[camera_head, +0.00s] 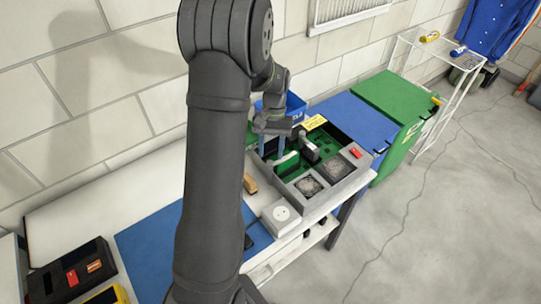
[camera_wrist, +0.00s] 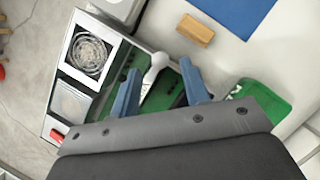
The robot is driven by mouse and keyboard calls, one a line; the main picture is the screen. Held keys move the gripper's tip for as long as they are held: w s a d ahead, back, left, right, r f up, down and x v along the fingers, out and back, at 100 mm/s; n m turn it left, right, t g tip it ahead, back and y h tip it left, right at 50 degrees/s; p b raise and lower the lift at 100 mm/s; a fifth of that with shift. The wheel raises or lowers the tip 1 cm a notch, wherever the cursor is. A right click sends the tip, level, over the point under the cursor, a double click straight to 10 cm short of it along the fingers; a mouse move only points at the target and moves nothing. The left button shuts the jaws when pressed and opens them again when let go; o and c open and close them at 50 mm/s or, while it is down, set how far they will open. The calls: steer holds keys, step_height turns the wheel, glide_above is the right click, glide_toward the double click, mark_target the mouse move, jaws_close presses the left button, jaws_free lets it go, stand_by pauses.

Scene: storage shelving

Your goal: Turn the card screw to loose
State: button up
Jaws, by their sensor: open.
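A grey open computer-like case (camera_head: 340,190) holds a green board (camera_head: 290,168) and a dark upright card-like part (camera_head: 309,150). I cannot pick out the card screw for certain. A white part with a rounded end (camera_wrist: 156,66) stands over the green board (camera_wrist: 165,92) in the wrist view. It appears between the two blue fingers of my gripper (camera_wrist: 160,66), with space on both sides. In the head view my gripper (camera_head: 272,150) points down over the case's back left, its fingers apart. The arm hides part of the bench.
A wooden block (camera_wrist: 195,30) lies on the bench beside the case. A blue bin (camera_head: 294,106) stands behind my gripper. A white socket box (camera_head: 281,213) stands in front of the case.

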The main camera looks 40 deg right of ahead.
mark_target(273, 163)
steer(key=shift+x, duration=1.25)
jaws_close()
